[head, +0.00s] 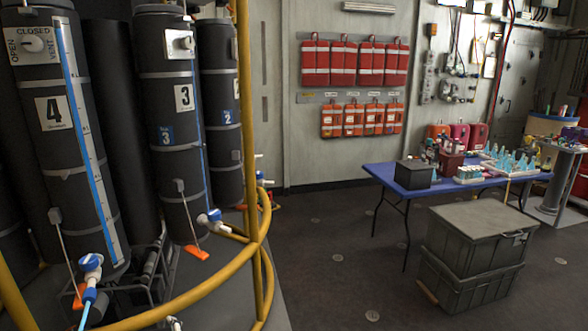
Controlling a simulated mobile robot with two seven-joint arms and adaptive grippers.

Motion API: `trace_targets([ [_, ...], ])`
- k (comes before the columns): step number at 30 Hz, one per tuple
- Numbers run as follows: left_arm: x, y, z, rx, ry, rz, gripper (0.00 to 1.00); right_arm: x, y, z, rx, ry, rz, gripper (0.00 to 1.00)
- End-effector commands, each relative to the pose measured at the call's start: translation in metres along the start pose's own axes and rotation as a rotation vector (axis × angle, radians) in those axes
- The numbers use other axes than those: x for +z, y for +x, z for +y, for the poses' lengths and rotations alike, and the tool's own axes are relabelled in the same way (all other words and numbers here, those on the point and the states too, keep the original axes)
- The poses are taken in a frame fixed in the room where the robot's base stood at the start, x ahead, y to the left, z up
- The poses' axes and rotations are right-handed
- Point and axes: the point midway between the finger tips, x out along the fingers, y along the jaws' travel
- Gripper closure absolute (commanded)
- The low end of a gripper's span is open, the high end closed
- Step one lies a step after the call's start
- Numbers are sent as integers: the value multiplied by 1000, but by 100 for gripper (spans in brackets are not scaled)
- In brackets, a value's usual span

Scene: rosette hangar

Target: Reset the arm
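Neither of my arms shows in the head view, and neither gripper is in the picture. I cannot see how the arms are posed or whether the grippers hold anything. The task names no other object.
Tall black tanks (65,130) stand at the left behind a yellow rail (235,270). A blue table (385,172) with bottles stands at the right, stacked grey crates (472,245) before it. Red packs (355,62) hang on the back wall. The middle floor (335,235) is clear.

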Motion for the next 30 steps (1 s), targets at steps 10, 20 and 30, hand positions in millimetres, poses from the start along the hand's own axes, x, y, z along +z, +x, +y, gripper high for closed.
trace_targets([
  [10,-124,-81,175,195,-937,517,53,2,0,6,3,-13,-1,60],
  [20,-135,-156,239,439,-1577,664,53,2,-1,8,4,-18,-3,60],
  [30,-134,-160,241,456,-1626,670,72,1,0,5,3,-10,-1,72],
])
